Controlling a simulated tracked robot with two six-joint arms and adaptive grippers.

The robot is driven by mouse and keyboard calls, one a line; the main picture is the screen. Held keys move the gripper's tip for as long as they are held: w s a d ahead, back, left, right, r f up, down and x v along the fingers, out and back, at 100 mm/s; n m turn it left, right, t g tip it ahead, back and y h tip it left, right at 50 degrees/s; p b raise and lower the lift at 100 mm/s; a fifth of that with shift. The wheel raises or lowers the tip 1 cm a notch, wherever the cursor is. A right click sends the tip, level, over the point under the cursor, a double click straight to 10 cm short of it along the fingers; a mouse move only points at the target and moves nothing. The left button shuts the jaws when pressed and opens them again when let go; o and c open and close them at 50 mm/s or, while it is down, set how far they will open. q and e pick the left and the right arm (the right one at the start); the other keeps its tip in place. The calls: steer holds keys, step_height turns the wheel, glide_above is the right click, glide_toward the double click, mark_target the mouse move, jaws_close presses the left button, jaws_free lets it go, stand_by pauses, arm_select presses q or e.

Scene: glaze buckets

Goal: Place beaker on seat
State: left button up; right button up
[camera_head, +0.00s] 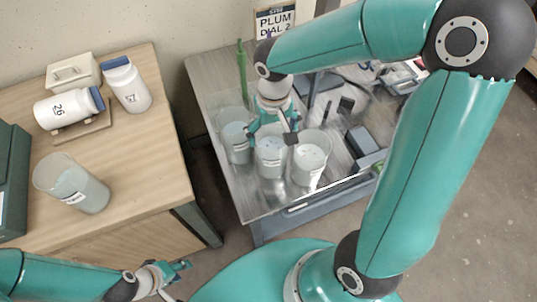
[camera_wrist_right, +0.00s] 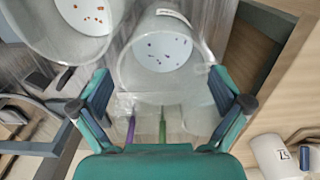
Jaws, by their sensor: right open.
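Several clear beakers with pale contents stand on the grey metal table (camera_head: 215,85): a left beaker (camera_head: 235,153), a middle beaker (camera_head: 269,165) and a right beaker (camera_head: 311,160). My right gripper (camera_head: 274,135) is open above the middle of this group. In the right wrist view, the open jaws (camera_wrist_right: 163,105) lie either side of a beaker (camera_wrist_right: 160,50) with specks on its pale contents; contact cannot be told. Another labelled beaker (camera_head: 84,190) stands on the wooden table. My left gripper (camera_head: 180,281) is empty, its fingers apart. I cannot make out a seat.
A white bottle (camera_head: 130,88) stands on the wooden table (camera_head: 135,180) near another bottle (camera_head: 62,108) lying on a stand. A green rod (camera_head: 241,70) rises behind the beakers. Dark equipment (camera_head: 362,140) sits to their right. A gap separates the tables.

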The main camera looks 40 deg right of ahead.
glide_above(272, 143)
steer(key=s+a, duration=0.3)
steer(key=shift+d+f, duration=0.15)
steer(key=shift+f, duration=1.2)
steer(key=shift+d+f, duration=0.1)
steer(key=shift+f, duration=1.2)
steer(key=c, duration=1.6)
steer(key=shift+r, duration=0.2)
